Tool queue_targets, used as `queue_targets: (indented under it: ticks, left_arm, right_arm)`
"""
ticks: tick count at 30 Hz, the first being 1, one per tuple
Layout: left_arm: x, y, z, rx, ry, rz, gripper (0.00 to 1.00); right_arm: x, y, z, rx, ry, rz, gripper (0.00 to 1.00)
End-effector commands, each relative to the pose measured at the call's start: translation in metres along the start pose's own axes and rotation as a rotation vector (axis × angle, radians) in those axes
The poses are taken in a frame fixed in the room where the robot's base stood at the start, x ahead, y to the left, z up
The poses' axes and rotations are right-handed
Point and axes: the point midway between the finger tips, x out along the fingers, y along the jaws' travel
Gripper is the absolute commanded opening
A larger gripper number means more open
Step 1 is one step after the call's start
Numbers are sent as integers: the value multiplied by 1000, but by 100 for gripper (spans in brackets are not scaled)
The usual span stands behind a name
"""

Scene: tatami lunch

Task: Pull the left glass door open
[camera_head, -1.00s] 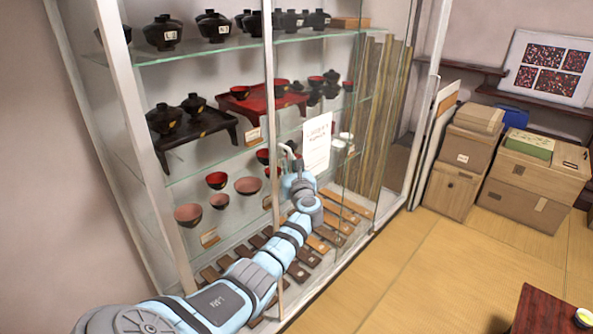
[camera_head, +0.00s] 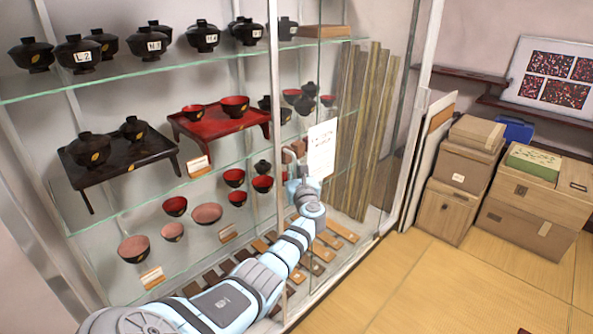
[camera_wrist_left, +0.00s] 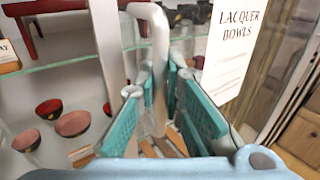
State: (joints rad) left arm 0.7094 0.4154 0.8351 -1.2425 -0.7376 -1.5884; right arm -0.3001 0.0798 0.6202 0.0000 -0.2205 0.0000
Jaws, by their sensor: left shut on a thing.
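The glass cabinet's left glass door is a clear pane in front of the bowl shelves, with a pale metal upright (camera_head: 273,85) at its right side. A pale, curved bar handle (camera_wrist_left: 158,50) stands beside an upright in the left wrist view. My left gripper (camera_head: 299,178) reaches it from the front; its teal finger pads (camera_wrist_left: 168,105) are on both sides of the handle and shut on it. The head view is too small to show the grip clearly. I cannot tell whether the door stands ajar. My right gripper is not in view.
Glass shelves hold black lidded bowls (camera_head: 78,52), a black tray-table (camera_head: 122,150) and a red one (camera_head: 222,122). A white sign (camera_head: 321,148) is right of my gripper. Boxes (camera_head: 533,207) stand at right. The tatami floor (camera_head: 430,285) in front is clear.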

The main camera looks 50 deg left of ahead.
Motion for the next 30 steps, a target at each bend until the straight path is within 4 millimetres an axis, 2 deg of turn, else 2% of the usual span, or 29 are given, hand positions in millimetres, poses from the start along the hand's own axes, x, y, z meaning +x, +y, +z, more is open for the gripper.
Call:
queue_targets:
  ticks: [11,12,15,25,30]
  left_arm:
    - [-2,-6,-1,0,3,-7,0]
    - [-2,-6,-1,0,3,-7,15]
    - [-1,-6,-1,0,2,-6,30]
    - [-2,-3,-1,-1,0,-3,30]
    - [-24,-4,-1,-1,-2,-5,30]
  right_arm:
    - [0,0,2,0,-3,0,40]
    - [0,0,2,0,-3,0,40]
    - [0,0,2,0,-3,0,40]
    - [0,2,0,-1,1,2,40]
    - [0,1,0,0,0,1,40]
